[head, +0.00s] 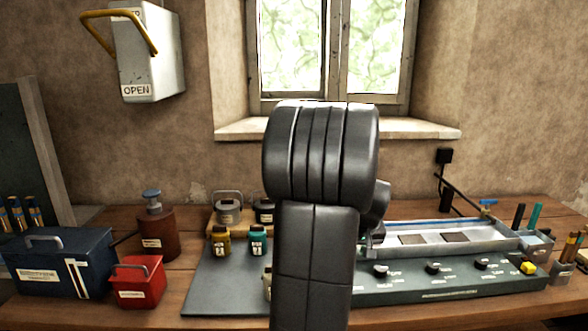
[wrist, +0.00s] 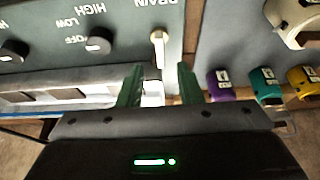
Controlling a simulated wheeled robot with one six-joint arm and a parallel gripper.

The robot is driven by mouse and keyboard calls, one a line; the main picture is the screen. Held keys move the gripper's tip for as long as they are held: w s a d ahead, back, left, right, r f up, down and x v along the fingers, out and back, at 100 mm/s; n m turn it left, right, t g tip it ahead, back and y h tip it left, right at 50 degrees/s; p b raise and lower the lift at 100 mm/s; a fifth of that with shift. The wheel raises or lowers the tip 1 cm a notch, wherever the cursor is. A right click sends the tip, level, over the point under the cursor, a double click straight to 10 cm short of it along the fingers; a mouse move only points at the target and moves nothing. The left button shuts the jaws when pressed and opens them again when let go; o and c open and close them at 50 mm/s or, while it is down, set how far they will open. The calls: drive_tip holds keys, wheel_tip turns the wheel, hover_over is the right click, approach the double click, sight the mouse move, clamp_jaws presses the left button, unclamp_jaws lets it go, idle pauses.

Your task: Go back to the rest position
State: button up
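My gripper (wrist: 158,84) shows in the wrist view, its two green fingers apart with nothing held between them. Its fingertips are over the area by a pale lever (wrist: 158,42) marked DRAIN on the grey-green control panel (wrist: 120,15); I cannot tell the distance, and no contact shows. The wrist picture is upside down. In the head view my own dark arm stands upright in the middle and hides the gripper. The panel (head: 440,285) is at the right there, with several knobs and a yellow button (head: 527,268).
A shallow tray (head: 490,243) lies behind the panel. Yellow (head: 220,240) and teal (head: 258,241) jars stand left of my arm; a purple jar (wrist: 219,83) shows in the wrist view. A red box (head: 137,282), blue toolbox (head: 60,265) and brown bottle (head: 157,233) stand at left.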

drive_tip(key=x, duration=0.5)
drive_tip(key=shift+w+f, duration=0.1)
drive_tip(key=shift+f, duration=0.15)
drive_tip(key=shift+r, duration=0.1)
